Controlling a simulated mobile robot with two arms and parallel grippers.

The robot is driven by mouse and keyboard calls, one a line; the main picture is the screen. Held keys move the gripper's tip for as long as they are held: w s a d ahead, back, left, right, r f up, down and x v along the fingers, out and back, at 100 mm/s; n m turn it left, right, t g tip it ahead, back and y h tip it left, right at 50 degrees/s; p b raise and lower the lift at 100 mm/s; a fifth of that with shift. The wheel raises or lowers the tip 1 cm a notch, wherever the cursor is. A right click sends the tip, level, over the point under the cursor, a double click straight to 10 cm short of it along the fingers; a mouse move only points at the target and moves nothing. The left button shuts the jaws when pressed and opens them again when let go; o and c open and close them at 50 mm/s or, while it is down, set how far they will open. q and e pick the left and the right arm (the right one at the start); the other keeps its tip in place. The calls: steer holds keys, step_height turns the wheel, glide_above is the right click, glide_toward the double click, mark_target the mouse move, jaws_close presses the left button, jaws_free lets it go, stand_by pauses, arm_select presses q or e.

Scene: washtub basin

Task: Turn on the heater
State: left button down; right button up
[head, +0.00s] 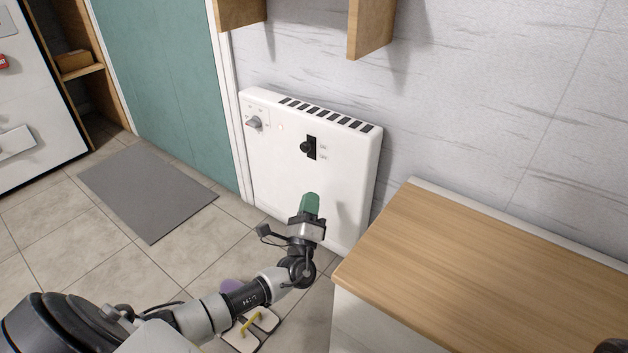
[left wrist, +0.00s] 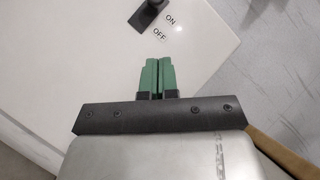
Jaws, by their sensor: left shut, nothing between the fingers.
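The white heater (head: 270,165) stands against the wall in the head view, with dark vent slots on top. Its black switch (head: 307,147) sits on a dark plate on the front, beside small labels. In the left wrist view the switch (left wrist: 148,12) shows near the top, with ON and OFF labels to its right; the knob's top is cut off. A grey dial (head: 254,122) is at the heater's upper left. My left gripper (head: 310,203) has green fingers, shut and empty, below the switch and in front of the heater. Its fingertips (left wrist: 158,62) point toward the switch, apart from it.
A wooden-topped cabinet (head: 500,270) stands to the right of the heater. A grey mat (head: 148,192) lies on the tiled floor at left, before a teal door (head: 165,80). Wooden shelf parts (head: 371,25) hang above the heater. Small objects (head: 252,328) lie beneath my left arm.

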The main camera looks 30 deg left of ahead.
arm_select(q)
steer(key=shift+v, duration=1.7)
